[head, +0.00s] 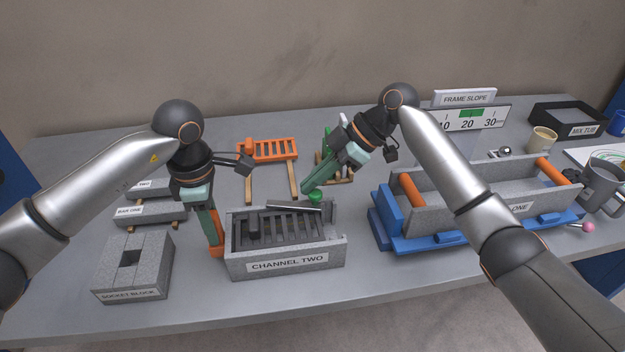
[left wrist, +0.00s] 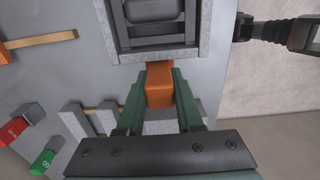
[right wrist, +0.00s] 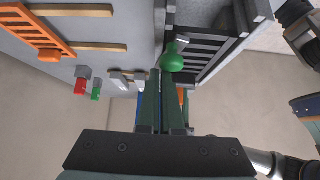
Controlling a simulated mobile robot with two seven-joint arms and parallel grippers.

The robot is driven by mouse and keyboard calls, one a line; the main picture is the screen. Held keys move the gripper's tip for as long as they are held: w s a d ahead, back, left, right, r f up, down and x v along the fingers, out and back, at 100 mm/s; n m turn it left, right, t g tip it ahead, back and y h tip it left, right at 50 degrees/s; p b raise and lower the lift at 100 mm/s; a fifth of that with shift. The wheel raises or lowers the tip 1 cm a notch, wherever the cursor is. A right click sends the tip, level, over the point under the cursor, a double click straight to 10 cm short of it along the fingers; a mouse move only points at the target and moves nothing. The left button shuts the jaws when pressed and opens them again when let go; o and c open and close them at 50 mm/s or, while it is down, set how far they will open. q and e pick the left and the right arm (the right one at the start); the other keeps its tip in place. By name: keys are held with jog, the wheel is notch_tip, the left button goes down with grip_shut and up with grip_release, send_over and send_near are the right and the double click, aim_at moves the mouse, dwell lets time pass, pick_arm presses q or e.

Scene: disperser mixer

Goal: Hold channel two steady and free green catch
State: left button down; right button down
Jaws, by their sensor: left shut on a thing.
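Channel two (head: 285,262) is a grey stone-like box with a dark slatted rack inside, standing near the table's front edge. My left gripper (head: 213,238) is shut on the orange handle (head: 216,252) at its left end; the handle also shows between the fingers in the left wrist view (left wrist: 159,84). The green catch (head: 315,196) is a round knob at the box's far right edge. In the right wrist view the catch (right wrist: 172,57) lies just beyond the fingertips. My right gripper (head: 309,187) has its fingers close together, nothing visible between them. Contact with the catch is unclear.
The socket block (head: 133,268) stands left of channel two. An orange rack (head: 268,150) lies behind it on wooden strips. Channel one (head: 480,200) in its blue cradle fills the right side. The frame slope gauge (head: 466,119) stands behind.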

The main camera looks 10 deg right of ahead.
jog(key=shift+f, duration=0.2)
jog(key=shift+a+r, duration=0.15)
jog(key=shift+a, duration=0.7)
jog(key=shift+s+a, duration=0.1)
jog(key=shift+s, duration=0.05)
jog(key=shift+s+a+r, duration=0.1)
jog(key=shift+s+a, duration=0.05)
jog(key=shift+s, duration=0.05)
jog(key=shift+s+a+r, duration=0.25)
jog(key=shift+s+a, duration=0.85)
jog(key=shift+s, duration=0.15)
jog(key=w+d+r, duration=0.4)
jog(key=w+r, duration=0.1)
jog(key=r, duration=0.2)
jog(key=shift+d+r, duration=0.2)
jog(key=shift+d, duration=0.1)
